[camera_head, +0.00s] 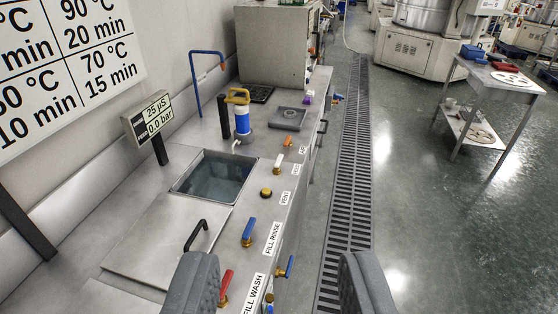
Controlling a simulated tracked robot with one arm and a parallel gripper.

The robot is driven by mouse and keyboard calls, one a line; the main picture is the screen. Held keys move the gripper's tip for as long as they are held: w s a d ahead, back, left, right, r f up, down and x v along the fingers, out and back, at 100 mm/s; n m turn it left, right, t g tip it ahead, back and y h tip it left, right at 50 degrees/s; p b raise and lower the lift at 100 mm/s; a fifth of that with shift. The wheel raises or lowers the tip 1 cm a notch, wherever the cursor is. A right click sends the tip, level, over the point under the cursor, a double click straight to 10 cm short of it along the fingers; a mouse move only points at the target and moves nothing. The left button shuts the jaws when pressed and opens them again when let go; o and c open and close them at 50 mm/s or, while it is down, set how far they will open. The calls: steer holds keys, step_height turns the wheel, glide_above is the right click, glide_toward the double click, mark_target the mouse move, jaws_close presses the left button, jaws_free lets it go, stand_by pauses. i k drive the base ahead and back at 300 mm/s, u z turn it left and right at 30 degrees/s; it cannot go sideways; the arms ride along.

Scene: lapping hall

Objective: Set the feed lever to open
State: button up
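Several valve levers stand in a row along the right edge of the steel bench (140,240). A white-handled lever (278,164) on a brass valve stands right of the sink, beside a small label that may read FEED but is too small to be sure. An orange lever (288,141) stands just behind it, its label also unclear. My gripper (277,262) is open and empty, with its two grey fingers wide apart at the bottom of the view. The levers lie farther ahead, apart from the fingers.
Nearer are a brass VENT knob (266,193), a blue FILL RINSE lever (248,231) and a red lever (226,284). Open floor lies right; a cart (470,115) stands beyond.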

mark_target(279, 159)
steer(key=k, duration=0.45)
steer(key=z, duration=0.8)
steer(key=i, duration=1.5)
steer(key=z, duration=0.25)
steer(key=i, duration=1.3)
steer(key=u, duration=0.85)
steer(key=i, duration=0.8)
steer(key=u, duration=0.35)
steer(key=k, duration=0.95)
